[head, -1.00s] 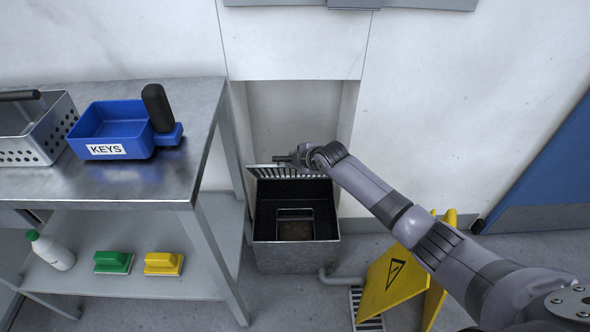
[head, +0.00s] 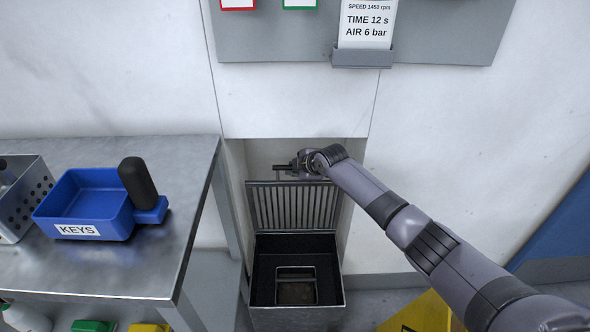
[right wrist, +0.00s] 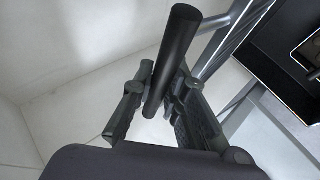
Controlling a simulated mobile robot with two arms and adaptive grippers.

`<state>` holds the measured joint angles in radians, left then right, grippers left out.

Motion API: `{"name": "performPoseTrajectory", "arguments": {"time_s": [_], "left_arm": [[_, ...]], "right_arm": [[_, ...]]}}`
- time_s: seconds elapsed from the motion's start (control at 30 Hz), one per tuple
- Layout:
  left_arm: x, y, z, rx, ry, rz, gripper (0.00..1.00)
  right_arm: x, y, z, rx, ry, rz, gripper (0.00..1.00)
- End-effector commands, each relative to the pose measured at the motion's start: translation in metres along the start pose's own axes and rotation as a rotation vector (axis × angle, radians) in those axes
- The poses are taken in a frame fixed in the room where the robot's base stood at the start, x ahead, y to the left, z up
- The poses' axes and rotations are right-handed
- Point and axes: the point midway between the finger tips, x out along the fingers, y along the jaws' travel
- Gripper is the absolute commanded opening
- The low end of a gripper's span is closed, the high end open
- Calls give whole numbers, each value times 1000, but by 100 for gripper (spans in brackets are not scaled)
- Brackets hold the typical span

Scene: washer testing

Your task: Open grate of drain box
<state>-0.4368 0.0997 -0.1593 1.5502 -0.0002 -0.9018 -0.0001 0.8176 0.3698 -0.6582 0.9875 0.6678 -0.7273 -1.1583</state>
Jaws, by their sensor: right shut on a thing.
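The drain box (head: 297,318) is a grey metal box with a dark inside, standing in a wall recess. Its slatted grate (head: 295,207) stands raised, near upright, at the back of the box. My right gripper (head: 297,167) is at the grate's top edge. In the right wrist view the right gripper (right wrist: 155,100) is shut on a dark round bar (right wrist: 172,60), the grate's handle. Part of the box's dark inside (right wrist: 283,45) and the grate's slats (right wrist: 222,45) show there at the upper right. My left gripper is not in view.
A metal table (head: 125,275) stands at the left with a blue KEYS tray (head: 85,200) and a perforated metal basket (head: 22,200). A yellow sign (head: 425,312) stands right of the box. A grey board (head: 440,35) hangs above the recess.

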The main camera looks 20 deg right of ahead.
Motion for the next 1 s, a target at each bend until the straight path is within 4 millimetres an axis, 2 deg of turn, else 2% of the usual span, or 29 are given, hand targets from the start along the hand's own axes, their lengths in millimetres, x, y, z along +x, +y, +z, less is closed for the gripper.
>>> {"name": "performPoseTrajectory", "arguments": {"time_s": [0.27, 0.3, 0.6, 1.0], "left_arm": [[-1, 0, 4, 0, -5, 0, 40], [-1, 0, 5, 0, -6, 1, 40], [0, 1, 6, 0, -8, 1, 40], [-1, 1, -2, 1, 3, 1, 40]], "right_arm": [[0, 1, 0, 2, 1, 1, 0], [0, 1, 0, 2, 1, 1, 14], [0, 0, 0, 0, 1, 1, 34], [-4, 0, 0, -1, 0, 1, 34]]}}
